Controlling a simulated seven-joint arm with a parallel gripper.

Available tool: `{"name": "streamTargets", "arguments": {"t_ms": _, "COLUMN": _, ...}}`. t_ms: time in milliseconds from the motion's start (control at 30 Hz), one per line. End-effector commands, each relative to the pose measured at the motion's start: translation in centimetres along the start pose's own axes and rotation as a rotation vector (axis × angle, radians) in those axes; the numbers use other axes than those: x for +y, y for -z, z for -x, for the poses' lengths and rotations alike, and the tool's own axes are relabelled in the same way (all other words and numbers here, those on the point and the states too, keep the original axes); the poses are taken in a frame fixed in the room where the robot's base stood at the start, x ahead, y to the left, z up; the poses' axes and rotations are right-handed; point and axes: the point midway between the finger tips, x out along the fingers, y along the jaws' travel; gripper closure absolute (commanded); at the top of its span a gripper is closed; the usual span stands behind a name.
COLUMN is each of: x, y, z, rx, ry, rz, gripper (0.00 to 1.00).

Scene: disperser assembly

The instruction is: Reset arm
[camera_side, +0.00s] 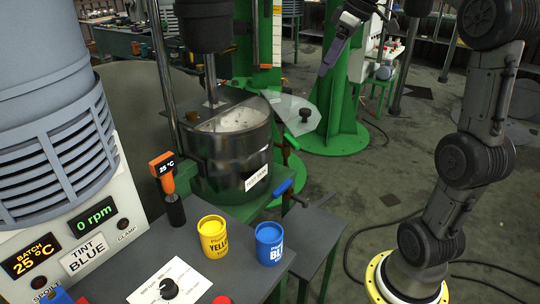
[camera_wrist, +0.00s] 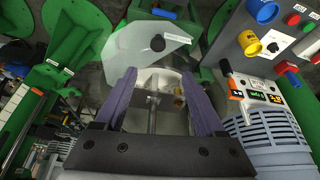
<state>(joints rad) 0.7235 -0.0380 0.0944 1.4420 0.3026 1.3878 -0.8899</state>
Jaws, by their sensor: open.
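My gripper (camera_side: 325,65) is high at the top of the side view, above and to the right of the mixing vessel, with its purple fingers pointing down. In the wrist view my gripper (camera_wrist: 159,76) has its two fingers spread apart, with nothing held between them. The steel vessel (camera_side: 232,165) holds pale contents, and a vertical shaft (camera_side: 210,78) goes down into it. A clear lid panel (camera_side: 285,105) with a black knob sticks out to the vessel's right; the panel also shows in the wrist view (camera_wrist: 128,45), beyond the fingers.
A yellow pot (camera_side: 213,238) and a blue pot (camera_side: 270,243) stand on the grey bench (camera_side: 130,275). The control panel (camera_side: 85,240) shows 0 rpm and TINT BLUE. Green columns (camera_side: 340,105) stand behind; floor at right is open.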

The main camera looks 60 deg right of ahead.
Motion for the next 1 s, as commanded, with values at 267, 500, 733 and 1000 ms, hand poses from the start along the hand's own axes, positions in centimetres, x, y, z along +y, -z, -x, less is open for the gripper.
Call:
{"name": "streamTargets", "arguments": {"t_ms": 267, "x": -11.2, "y": 0.4, "z": 2.1, "rx": 0.045, "ry": 0.019, "rz": 0.232, "gripper": 0.28}}
{"name": "streamTargets", "arguments": {"t_ms": 500, "x": -20.0, "y": -6.5, "z": 0.2, "rx": 0.057, "ry": 0.012, "rz": 0.272, "gripper": 0.28}}
{"name": "streamTargets", "arguments": {"t_ms": 733, "x": -23.0, "y": -14.3, "z": -4.3, "rx": 0.076, "ry": -0.017, "rz": 0.158, "gripper": 0.28}}
{"name": "streamTargets", "arguments": {"t_ms": 1000, "x": -22.2, "y": -17.6, "z": -8.2, "rx": 0.086, "ry": -0.063, "rz": -0.092, "gripper": 0.28}}
